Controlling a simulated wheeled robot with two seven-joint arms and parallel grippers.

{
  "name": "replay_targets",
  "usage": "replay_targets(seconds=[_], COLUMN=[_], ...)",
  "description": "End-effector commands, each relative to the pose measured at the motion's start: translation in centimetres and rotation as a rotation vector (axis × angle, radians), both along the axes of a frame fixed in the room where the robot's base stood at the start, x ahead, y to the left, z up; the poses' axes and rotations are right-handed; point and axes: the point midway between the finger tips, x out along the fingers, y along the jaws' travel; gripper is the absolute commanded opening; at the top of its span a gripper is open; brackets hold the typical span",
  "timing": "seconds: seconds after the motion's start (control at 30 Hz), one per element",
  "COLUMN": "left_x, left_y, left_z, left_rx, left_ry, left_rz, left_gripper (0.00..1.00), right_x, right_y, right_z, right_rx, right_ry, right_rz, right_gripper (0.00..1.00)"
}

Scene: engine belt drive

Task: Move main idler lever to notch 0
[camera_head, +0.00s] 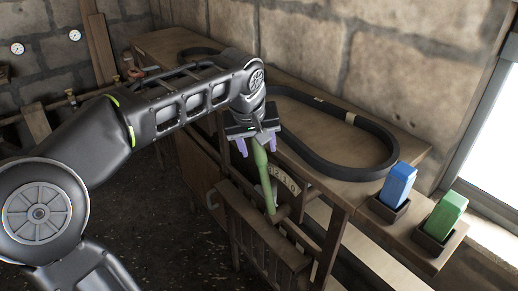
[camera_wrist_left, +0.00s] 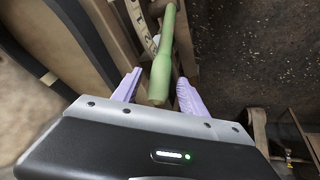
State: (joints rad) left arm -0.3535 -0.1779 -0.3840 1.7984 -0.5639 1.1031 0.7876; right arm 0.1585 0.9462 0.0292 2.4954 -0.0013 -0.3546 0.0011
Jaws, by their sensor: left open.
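The main idler lever (camera_head: 264,180) is a green handle that leans with its upper end toward my gripper. A pale curved scale plate (camera_head: 287,182) with the numbers 2, 1 and 0 is beside it. I cannot tell which notch the lever is at. My left gripper (camera_head: 256,147) is open over the lever's upper end. In the left wrist view the lever (camera_wrist_left: 163,55) lies between the two purple fingers of the gripper (camera_wrist_left: 158,90), with visible gaps on both sides. The scale plate (camera_wrist_left: 144,30) shows there to the left of the lever. My right gripper is out of view.
A black belt (camera_head: 345,170) lies on the wooden bench (camera_head: 408,155). A blue block (camera_head: 398,184) and a green block (camera_head: 446,213) stand in small holders at the right. A slatted wooden panel (camera_head: 255,235) is below the lever. Dark floor is open at the left.

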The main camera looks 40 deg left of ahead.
Motion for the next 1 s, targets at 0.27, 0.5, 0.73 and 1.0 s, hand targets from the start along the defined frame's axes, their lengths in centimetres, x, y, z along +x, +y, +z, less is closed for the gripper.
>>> replay_targets(seconds=[0.27, 0.5, 0.73, 1.0], left_x=[1.0, 1.0, 1.0, 1.0], left_y=[0.3, 0.3, 0.3, 0.3], left_z=[-2.1, -2.2, -2.2, -2.2], left_rx=[-0.001, 0.000, 0.000, 0.000], left_ry=[-0.001, -0.001, -0.001, -0.001], left_rz=[0.000, 0.000, 0.000, 0.000], left_gripper=[0.50, 0.50, 0.31, 0.09], right_x=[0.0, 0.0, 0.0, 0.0], right_y=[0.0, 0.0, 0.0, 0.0], right_z=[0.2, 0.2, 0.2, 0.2], right_rx=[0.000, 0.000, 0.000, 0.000], right_ry=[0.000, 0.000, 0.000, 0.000], right_rz=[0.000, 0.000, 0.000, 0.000], right_gripper=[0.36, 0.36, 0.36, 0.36])
